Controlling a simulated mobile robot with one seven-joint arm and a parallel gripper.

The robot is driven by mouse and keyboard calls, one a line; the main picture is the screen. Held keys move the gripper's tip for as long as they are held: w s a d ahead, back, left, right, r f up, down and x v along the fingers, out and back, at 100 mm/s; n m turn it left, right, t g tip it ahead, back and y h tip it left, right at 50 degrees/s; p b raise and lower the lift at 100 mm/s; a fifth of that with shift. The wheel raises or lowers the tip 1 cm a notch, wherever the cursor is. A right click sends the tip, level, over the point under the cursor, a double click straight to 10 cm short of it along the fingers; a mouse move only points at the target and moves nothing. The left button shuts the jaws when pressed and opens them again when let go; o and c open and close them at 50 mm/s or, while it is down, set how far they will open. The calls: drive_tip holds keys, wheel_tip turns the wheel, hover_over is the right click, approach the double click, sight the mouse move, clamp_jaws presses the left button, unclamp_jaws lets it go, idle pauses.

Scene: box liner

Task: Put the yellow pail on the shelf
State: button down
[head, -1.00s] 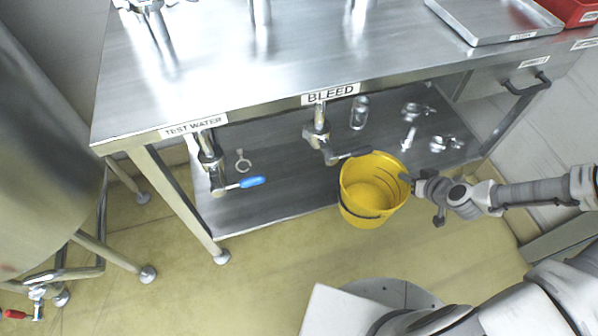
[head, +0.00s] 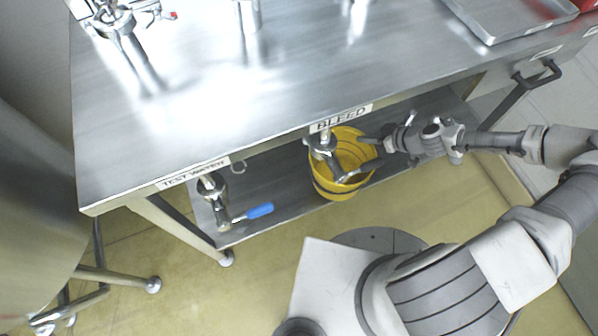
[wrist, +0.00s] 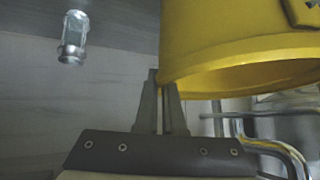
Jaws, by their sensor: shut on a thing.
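The yellow pail (head: 340,186) is at the front edge of the steel lower shelf (head: 285,199), under the table top and behind the BLEED valve. Whether its base rests on the shelf or hangs above it, I cannot tell. My gripper (head: 375,143) reaches in from the right and is shut on the pail's rim. In the wrist view the two fingers (wrist: 168,105) are close together at the edge of the yellow pail (wrist: 235,50). The pail's far side is partly hidden by the valve and table edge.
The BLEED valve (head: 322,147) hangs in front of the pail's opening. The TEST WATER valve with a blue handle (head: 258,211) hangs to the left. A clear-and-metal fitting (wrist: 73,38) shows in the wrist view. The shelf between the valves is mostly bare.

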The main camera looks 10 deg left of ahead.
drive_tip(key=shift+w+a, duration=0.2)
drive_tip(key=a+f+b, duration=0.4)
drive_tip(key=a+f, duration=0.6)
drive_tip(key=a, duration=0.1)
drive_tip(key=shift+w+a+f, duration=0.3)
drive_tip(key=shift+f, duration=0.1)
drive_tip(key=shift+f+b, duration=0.15)
drive_tip(key=shift+b, duration=0.3)
drive_tip(key=c, duration=1)
unclamp_jaws()
